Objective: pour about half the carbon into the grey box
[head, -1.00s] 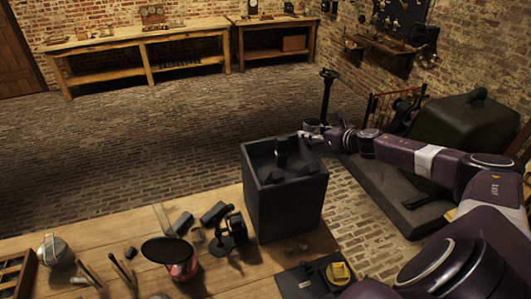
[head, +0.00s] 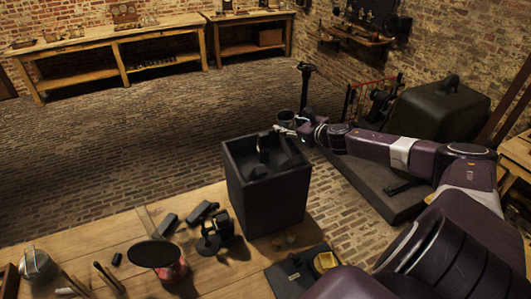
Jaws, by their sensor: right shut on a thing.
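The grey box (head: 262,195) is a dark, open-topped box standing at the far edge of the wooden table, with dark shapes inside its top. My right gripper (head: 292,128) reaches in from the right, just beyond the box's far right corner. It is shut on a small grey cup (head: 285,118), which looks roughly upright and is beside the box's opening. The cup's contents are too small to make out, so I cannot tell any carbon in it. My left gripper is out of view.
On the table (head: 120,240) stand a round black-topped red object (head: 158,256), several dark blocks, a metal canister (head: 36,265) and a dark board with a yellow item (head: 325,262). A large dark green case (head: 440,110) stands on the right.

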